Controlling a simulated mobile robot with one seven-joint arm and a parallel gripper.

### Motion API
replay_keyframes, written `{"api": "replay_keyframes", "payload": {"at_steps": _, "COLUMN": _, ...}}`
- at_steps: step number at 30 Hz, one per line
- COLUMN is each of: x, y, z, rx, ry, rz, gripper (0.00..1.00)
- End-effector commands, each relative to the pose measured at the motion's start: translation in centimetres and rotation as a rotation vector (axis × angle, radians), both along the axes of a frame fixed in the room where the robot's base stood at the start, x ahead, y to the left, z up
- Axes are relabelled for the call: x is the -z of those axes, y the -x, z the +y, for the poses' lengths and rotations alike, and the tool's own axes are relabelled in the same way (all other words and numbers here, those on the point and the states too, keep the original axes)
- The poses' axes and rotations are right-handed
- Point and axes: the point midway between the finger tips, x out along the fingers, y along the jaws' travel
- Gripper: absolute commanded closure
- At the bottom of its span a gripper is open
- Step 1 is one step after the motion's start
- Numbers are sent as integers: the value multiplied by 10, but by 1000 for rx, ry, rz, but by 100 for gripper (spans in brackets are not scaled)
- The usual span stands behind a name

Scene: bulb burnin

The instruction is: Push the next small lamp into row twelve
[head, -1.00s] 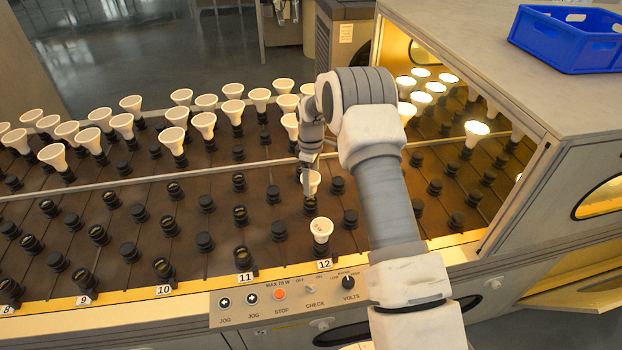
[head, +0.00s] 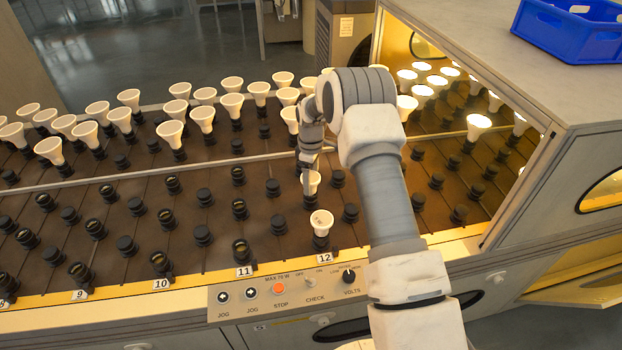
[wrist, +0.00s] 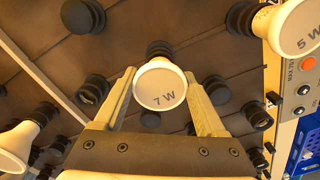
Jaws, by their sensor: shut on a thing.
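My gripper (head: 311,170) is shut on a small white lamp (head: 312,184), upright over row twelve, behind the front lamp. In the wrist view the same lamp (wrist: 160,88) shows its face marked "7 W" between the two fingers. Its base is hidden, so I cannot tell whether it touches a socket. A second white lamp (head: 321,218) stands in the front socket of row twelve, by the "12" label (head: 325,258). In the wrist view this lamp (wrist: 296,28) is marked "5 W".
Empty black sockets stand on both sides, such as one in row eleven (head: 278,225). More white lamps (head: 170,132) fill the back rows. A lit tunnel (head: 470,150) is at right. The control panel (head: 290,293) lies in front. A blue crate (head: 568,35) sits on the housing.

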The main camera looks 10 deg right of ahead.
Motion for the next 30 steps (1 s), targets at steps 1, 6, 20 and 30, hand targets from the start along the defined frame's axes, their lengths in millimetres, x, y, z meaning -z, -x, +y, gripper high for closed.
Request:
{"api": "replay_keyframes", "payload": {"at_steps": 1, "x": 3, "y": 0, "z": 0, "rx": 0, "ry": 0, "rz": 0, "gripper": 83}}
{"api": "replay_keyframes", "payload": {"at_steps": 6, "x": 4, "y": 0, "z": 0, "rx": 0, "ry": 1, "rz": -1, "gripper": 15}}
{"api": "replay_keyframes", "payload": {"at_steps": 20, "x": -7, "y": -1, "z": 0, "rx": 0, "ry": 0, "rz": -2, "gripper": 0}}
{"api": "replay_keyframes", "payload": {"at_steps": 30, "x": -82, "y": -1, "z": 0, "rx": 0, "ry": -1, "rz": -5, "gripper": 0}}
